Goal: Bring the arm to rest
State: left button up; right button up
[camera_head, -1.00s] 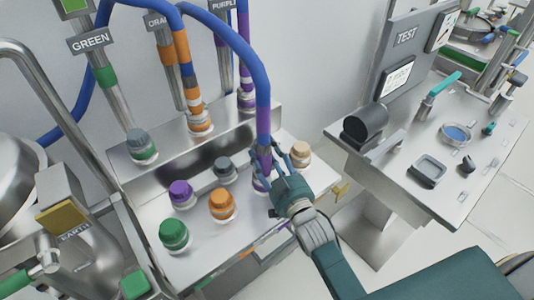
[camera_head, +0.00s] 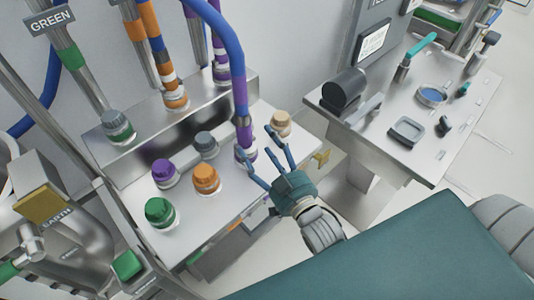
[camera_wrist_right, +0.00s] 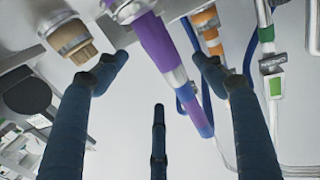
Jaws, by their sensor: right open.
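My right gripper (camera_head: 272,162) is open and empty in the head view, with its blue fingers spread just right of the purple-banded hose (camera_head: 241,103). The hose's lower end stands on a fitting on the metal bench. In the right wrist view, my open fingers (camera_wrist_right: 155,80) reach in from the bottom, and the purple hose (camera_wrist_right: 160,45) shows beyond and between them, apart from them as far as I can tell. My right forearm (camera_head: 380,250) crosses the lower right of the head view. My left gripper is not in view.
The metal bench (camera_head: 222,222) carries green (camera_head: 159,212), orange (camera_head: 206,179), purple (camera_head: 164,172), grey (camera_head: 205,144) and tan (camera_head: 281,122) caps. The tan cap is close beyond my fingers. A test table (camera_head: 385,147) with a black cylinder (camera_head: 344,90) stands at right.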

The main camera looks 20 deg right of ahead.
jog(key=shift+s+d, duration=0.15)
jog(key=shift+s, duration=1.4)
